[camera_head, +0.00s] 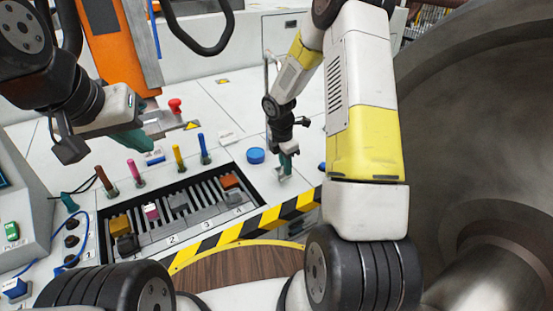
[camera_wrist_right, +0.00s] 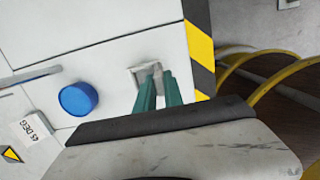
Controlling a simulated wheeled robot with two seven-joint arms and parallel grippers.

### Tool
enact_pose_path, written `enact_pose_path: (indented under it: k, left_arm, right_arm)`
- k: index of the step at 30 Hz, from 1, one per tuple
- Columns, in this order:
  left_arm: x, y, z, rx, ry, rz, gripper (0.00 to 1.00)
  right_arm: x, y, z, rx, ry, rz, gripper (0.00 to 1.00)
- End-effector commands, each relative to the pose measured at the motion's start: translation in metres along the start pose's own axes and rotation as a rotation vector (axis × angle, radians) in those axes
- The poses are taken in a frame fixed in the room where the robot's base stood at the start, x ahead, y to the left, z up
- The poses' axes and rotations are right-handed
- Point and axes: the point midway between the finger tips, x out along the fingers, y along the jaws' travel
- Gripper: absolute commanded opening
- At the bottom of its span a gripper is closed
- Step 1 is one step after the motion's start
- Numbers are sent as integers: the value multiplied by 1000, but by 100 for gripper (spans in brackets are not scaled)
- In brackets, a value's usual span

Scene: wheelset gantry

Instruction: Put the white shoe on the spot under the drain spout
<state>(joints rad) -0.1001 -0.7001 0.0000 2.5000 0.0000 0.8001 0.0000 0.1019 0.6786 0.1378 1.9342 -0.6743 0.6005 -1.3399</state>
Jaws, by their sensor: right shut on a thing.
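My right gripper (camera_head: 283,172) points down near the white deck, right of the blue round cap (camera_head: 256,155). In the right wrist view its green fingers (camera_wrist_right: 156,84) are close together, shut on a small pale squarish piece (camera_wrist_right: 143,72), which looks like the white shoe. The fingers partly hide it, and I cannot tell whether it touches the deck. My left gripper (camera_head: 135,140) hangs at the left above the deck, with teal fingers; its opening is unclear. A thin pale upright pipe (camera_head: 266,68) stands behind my right gripper and may be the drain spout. I cannot make out the spot.
A slotted tray (camera_head: 150,248) with several coloured blocks lies left of my right gripper, behind a yellow-black striped edge (camera_head: 232,233). Coloured pegs (camera_head: 178,158) and a red knob (camera_head: 175,105) stand behind it. A large grey metal wheel (camera_head: 480,100) fills the right side.

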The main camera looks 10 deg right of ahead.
Motion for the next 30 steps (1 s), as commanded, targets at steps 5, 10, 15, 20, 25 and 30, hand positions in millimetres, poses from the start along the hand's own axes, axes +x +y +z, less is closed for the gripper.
enact_pose_path:
  k: [5,10,15,20,25,30]
  left_arm:
    - [0,0,0,0,0,0,0]
    - [0,0,0,0,0,0,0]
    - [0,0,0,0,0,0,0]
    - [0,0,0,0,0,0,0]
    - [0,0,0,0,0,0,0]
    - [0,0,0,0,0,0,0]
  right_arm:
    - [30,-2,-6,-3,1,-5,0]
    - [34,-1,-6,-2,1,-1,0]
    - [35,-1,-6,-2,1,-1,0]
    - [36,-1,-6,-2,1,-2,32]
    - [36,-1,-6,-2,1,-2,34]
    - [35,-1,-6,-1,0,-1,34]
